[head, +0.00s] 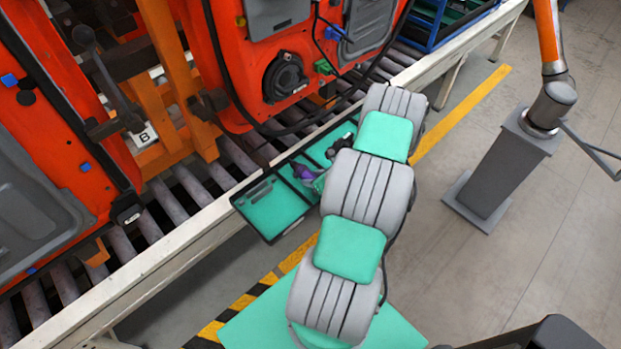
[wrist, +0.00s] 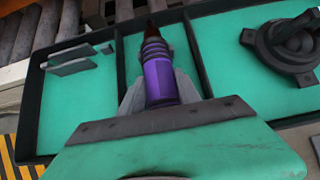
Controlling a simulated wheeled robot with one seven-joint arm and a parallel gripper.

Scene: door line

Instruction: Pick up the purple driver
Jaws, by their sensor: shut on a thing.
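The purple driver (wrist: 161,82) is between the jaws of my gripper (wrist: 160,92) in the wrist view, its dark ribbed end pointing away. My gripper is shut on it. The driver is over the middle compartment of a black-rimmed tray with a green floor; I cannot tell whether it still touches the floor. In the head view the purple driver (head: 303,171) shows as a small patch beside my gripper (head: 309,177), partly hidden by my arm. The tray (head: 272,209) sits at the edge of the roller conveyor.
The tray's left compartment holds small grey blocks (wrist: 72,60); the right one holds a dark round part (wrist: 287,42). Orange door panels (head: 236,75) stand on the conveyor (head: 190,232) close by. A grey pedestal (head: 505,165) with an orange arm stands right on open floor.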

